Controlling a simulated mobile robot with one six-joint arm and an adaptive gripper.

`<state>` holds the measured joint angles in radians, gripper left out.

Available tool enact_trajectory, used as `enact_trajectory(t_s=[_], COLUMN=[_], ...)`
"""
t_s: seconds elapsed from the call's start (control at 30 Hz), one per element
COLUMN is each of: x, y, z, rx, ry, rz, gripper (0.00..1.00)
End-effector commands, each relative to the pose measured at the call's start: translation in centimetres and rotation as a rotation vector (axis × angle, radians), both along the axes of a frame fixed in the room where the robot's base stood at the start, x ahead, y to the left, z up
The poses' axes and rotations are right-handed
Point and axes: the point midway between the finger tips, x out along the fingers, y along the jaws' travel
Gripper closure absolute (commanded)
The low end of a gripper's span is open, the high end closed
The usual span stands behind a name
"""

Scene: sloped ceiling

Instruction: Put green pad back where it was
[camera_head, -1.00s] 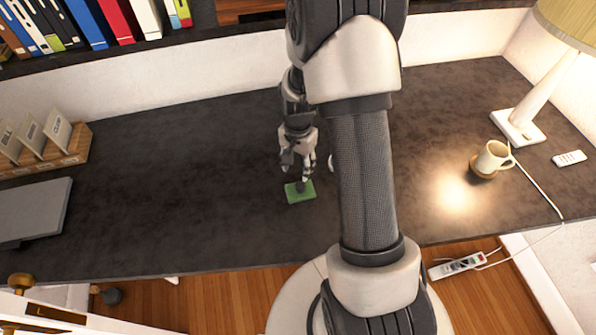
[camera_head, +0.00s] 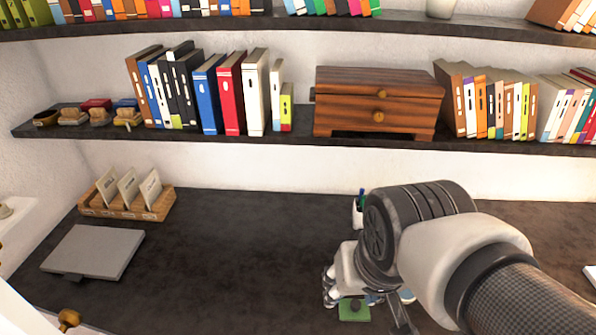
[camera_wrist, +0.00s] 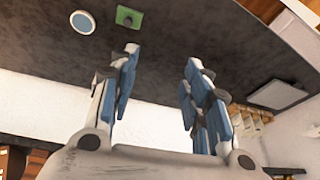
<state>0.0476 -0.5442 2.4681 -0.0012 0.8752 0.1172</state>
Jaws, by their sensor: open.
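The green pad (camera_head: 353,311) lies flat on the dark desk near the bottom of the head view, with a small dark knob on top. It also shows at the top of the wrist view (camera_wrist: 128,17), beyond the fingertips and apart from them. My gripper (camera_wrist: 160,68) is open, with nothing between its blue-padded fingers. In the head view my wrist and arm cover much of the gripper and the desk around the pad.
A round white item with a blue-grey centre (camera_wrist: 82,22) stands beside the pad. A pen cup (camera_head: 357,212) is partly behind my arm. A wooden letter holder (camera_head: 128,204) and a grey laptop (camera_head: 94,251) are at left. The desk's middle is clear. A bookshelf (camera_head: 250,138) overhangs the back.

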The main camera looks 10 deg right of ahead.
Motion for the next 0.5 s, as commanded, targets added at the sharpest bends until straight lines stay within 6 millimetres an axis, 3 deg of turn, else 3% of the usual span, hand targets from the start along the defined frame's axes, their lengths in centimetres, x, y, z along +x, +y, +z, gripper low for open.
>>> enact_trajectory(t_s=[0.1, 0.2, 0.5], x=[-2.5, -3.7, -4.1], y=[0.8, 1.0, 1.1], z=[0.7, 0.9, 0.9], rx=[-0.026, -0.040, -0.046], ry=[-0.043, -0.058, -0.064], rz=[0.093, 0.137, 0.156], gripper=[0.56, 0.56, 0.56])
